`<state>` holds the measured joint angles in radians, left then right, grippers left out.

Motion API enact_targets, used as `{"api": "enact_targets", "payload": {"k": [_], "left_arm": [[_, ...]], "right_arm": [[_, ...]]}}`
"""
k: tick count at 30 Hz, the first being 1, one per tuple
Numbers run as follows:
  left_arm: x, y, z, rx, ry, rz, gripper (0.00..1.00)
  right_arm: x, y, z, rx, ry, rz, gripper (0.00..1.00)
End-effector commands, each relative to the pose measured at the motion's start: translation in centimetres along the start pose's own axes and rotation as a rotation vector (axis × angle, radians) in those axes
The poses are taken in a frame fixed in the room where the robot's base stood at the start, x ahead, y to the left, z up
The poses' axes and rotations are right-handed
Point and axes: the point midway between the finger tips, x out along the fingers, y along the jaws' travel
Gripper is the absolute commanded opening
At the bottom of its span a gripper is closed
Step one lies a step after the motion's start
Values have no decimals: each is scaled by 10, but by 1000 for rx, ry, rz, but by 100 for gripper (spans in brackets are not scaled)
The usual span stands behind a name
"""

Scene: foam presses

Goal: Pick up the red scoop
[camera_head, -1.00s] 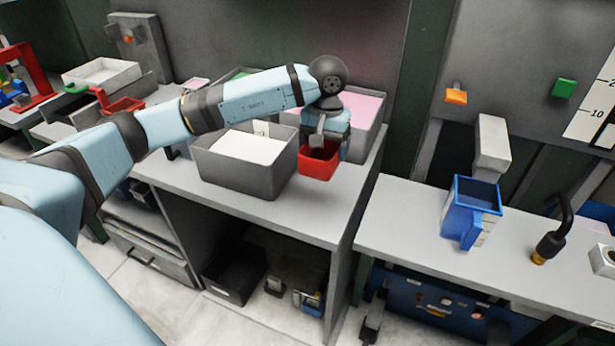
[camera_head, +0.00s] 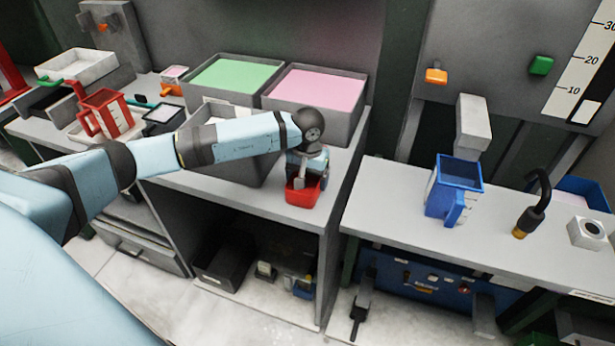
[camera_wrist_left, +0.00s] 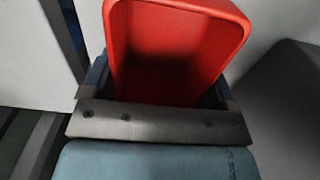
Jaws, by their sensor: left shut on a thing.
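The red scoop (camera_head: 302,192) shows at the front right part of the grey bench, partly covered by my left gripper (camera_head: 308,174). In the left wrist view, the red scoop (camera_wrist_left: 175,50) fills the space just beyond the gripper, with its open hollow facing the camera. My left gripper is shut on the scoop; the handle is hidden. I cannot tell how far the scoop is above the bench top. My right gripper is not in view.
A grey bin (camera_head: 258,171) stands left of the scoop, partly behind my arm. Bins of green foam (camera_head: 235,73) and pink foam (camera_head: 318,87) stand behind. A red jug (camera_head: 107,113) is at left. A blue jug (camera_head: 440,201) stands on the right bench, across a gap.

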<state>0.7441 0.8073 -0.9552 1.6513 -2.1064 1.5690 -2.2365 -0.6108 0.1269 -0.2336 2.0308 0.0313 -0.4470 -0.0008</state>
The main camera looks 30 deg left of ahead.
Motion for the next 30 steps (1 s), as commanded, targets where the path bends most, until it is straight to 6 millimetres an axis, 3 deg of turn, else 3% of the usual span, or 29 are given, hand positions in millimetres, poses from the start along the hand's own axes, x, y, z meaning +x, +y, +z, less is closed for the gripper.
{"api": "enact_targets", "payload": {"k": [7,8,10,21,30], "left_arm": [[4,0,0,0,1,0,54],[4,0,0,0,1,-1,83],[2,0,0,0,0,-1,99],[-6,0,-1,0,2,0,100],[-68,0,-1,-1,4,0,100]], "right_arm": [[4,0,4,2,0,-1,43],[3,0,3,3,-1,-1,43],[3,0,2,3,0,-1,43],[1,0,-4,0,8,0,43],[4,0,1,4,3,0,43]]}}
